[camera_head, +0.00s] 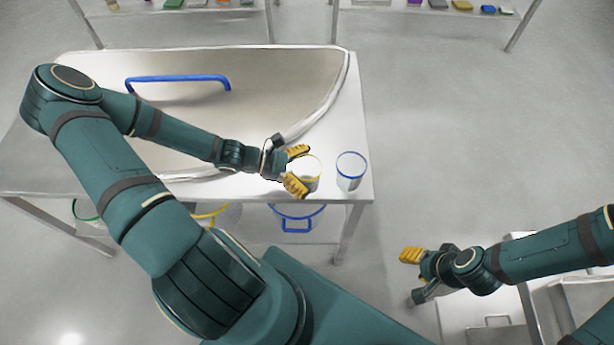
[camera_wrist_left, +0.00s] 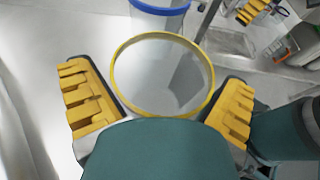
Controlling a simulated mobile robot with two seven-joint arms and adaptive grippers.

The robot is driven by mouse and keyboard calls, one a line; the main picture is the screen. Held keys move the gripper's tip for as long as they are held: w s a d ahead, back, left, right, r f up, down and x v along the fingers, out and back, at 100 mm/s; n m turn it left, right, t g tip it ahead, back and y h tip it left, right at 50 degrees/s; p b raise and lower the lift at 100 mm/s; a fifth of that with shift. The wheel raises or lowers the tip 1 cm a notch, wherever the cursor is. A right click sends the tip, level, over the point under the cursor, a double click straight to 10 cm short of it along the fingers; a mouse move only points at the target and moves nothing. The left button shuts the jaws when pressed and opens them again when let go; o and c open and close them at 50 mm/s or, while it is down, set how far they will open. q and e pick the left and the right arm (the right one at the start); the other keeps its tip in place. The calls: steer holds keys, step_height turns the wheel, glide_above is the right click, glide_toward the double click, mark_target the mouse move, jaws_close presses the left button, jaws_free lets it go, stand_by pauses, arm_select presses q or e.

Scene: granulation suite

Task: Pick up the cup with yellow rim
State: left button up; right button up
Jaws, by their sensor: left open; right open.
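The cup with the yellow rim (camera_head: 313,184) stands on the metal table near its right front corner. In the left wrist view the cup (camera_wrist_left: 162,36) shows its yellow rim from above, and its inside looks empty. My left gripper (camera_head: 297,171) is open, with one yellow finger on each side of the cup. In the left wrist view the left gripper (camera_wrist_left: 160,108) has both fingers apart from the rim. My right gripper (camera_head: 411,270) is open and empty, away from the table at the lower right. Its far finger is hard to make out.
A clear cup with a blue rim (camera_head: 351,172) stands just right of the yellow-rimmed cup. A large metal lid with a blue handle (camera_head: 178,79) covers much of the table (camera_head: 352,120). A blue-rimmed bucket (camera_head: 297,218) is below the table. Open floor lies right.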

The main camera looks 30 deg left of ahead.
arm_select(q)
steer(key=c, duration=1)
steer(key=shift+r, duration=0.15)
